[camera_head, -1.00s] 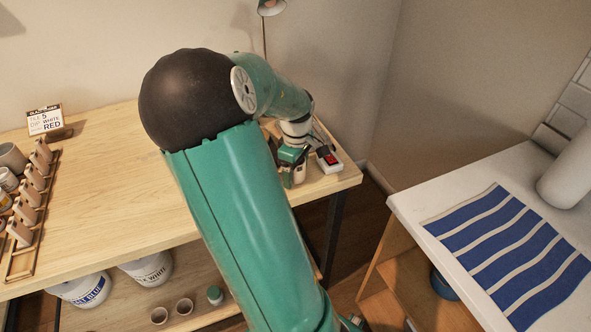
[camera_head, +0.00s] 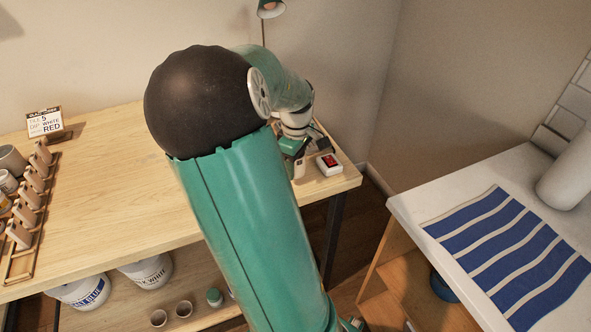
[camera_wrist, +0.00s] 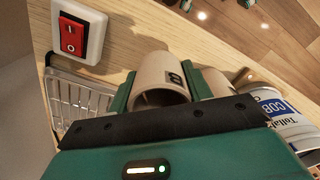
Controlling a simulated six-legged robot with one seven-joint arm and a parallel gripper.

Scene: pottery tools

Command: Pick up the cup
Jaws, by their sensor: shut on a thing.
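The cup (camera_wrist: 160,75) is pale beige, with a dark mark on its side. In the wrist view it sits between the two green fingers of my gripper (camera_wrist: 158,92), which is shut on it. In the head view my gripper (camera_head: 295,156) is at the right end of the wooden table, and a pale bit of the cup (camera_head: 299,169) shows just below it. My wrist hides most of the cup there. I cannot tell whether the cup's base touches the table.
A white switch box with a red rocker (camera_head: 328,164) is close to the right of my gripper on the wooden table (camera_head: 130,190). A wire basket (camera_wrist: 85,100) is near the left finger. A rack of tiles (camera_head: 30,205) stands far left. The table's middle is clear.

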